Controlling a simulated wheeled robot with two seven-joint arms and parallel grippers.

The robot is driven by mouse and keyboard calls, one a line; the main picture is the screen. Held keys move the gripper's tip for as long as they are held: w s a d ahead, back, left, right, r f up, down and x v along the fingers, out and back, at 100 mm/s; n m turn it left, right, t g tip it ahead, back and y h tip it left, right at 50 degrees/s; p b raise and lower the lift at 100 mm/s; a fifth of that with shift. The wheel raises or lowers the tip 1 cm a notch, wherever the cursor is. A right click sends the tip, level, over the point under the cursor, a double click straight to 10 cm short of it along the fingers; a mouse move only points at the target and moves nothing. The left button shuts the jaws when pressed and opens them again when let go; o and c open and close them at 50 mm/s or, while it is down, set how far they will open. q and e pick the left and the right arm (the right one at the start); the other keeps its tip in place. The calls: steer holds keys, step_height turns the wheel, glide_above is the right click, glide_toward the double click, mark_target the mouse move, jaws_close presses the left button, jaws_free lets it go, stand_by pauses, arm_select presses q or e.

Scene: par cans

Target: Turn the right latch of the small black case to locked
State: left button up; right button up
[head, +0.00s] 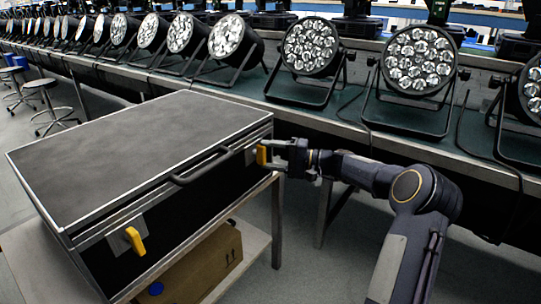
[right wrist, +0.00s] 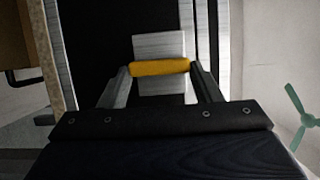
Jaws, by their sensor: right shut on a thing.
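The small black case (head: 130,150) stands closed on a table, with silver edges and a black handle (head: 200,166) on its front. Its right latch (head: 261,155) is a yellow lever on a silver plate near the front right corner. My right gripper (head: 272,155) is shut on this lever. In the right wrist view, the yellow lever (right wrist: 160,68) lies crosswise between the two fingers of the gripper (right wrist: 162,80), in front of the silver plate (right wrist: 158,45). The left latch (head: 135,240) is a yellow lever standing tilted near upright. My left gripper is not in view.
The case's table (head: 250,240) has a lower shelf with a cardboard box (head: 200,265). A long bench (head: 385,140) behind carries a row of par cans (head: 311,47). Stools (head: 42,88) stand at the left. Floor shows at the lower right around my right arm.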

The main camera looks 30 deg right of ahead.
steer(key=o, duration=1)
steer(key=p+v, duration=0.1)
steer(key=v, duration=0.7)
steer(key=shift+p, duration=0.4)
